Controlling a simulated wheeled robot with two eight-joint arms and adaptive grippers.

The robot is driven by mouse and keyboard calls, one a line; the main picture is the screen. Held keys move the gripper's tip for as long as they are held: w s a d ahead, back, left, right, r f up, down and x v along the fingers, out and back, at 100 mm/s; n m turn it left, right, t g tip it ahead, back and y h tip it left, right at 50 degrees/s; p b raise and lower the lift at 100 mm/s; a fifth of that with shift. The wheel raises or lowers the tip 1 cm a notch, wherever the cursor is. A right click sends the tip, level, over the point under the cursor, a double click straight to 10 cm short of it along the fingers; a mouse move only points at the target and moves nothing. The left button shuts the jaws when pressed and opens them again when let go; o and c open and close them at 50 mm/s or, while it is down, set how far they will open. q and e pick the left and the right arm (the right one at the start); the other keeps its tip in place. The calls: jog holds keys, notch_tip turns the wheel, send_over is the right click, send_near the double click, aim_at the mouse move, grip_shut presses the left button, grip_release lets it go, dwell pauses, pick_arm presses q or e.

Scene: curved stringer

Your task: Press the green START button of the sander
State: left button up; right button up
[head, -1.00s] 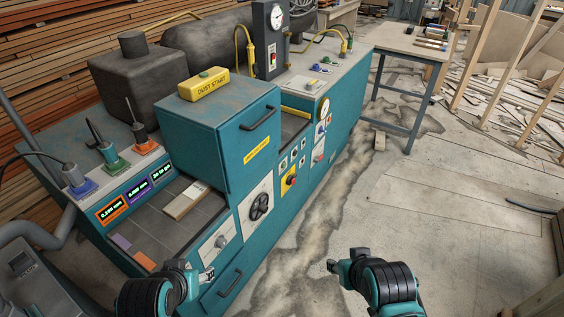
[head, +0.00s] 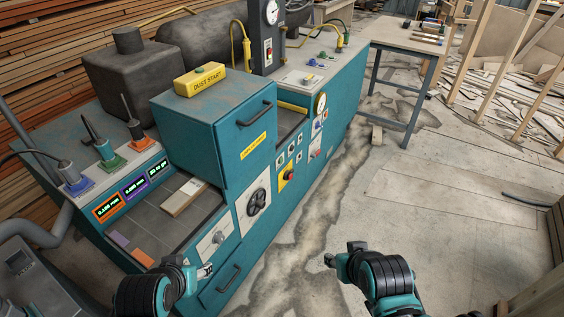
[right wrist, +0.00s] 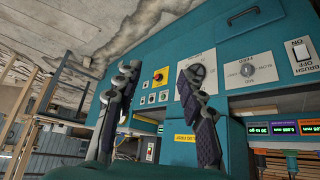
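The teal sander (head: 232,145) stands left of centre in the head view. A yellow DUST START box (head: 198,82) with a green button (head: 200,69) sits on its top. A dark post behind carries a switch box (head: 268,52) with a red part; its lettering is too small to read. The front has a yellow plate with a red knob (head: 288,175) and several small buttons (head: 292,147). My right gripper (head: 329,261) is over the floor, apart from the sander; in the right wrist view it is open and empty (right wrist: 160,75). My left gripper (head: 205,272) is before the lower front; its opening is unclear.
A wooden table (head: 405,38) with blue-grey legs stands beyond the sander. A board (head: 184,197) lies on the sander's bed. Stacked timber (head: 40,50) lines the left back. The concrete floor (head: 430,200) at right is mostly clear, with loose scraps farther back.

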grip_shut()
dwell(1.1)
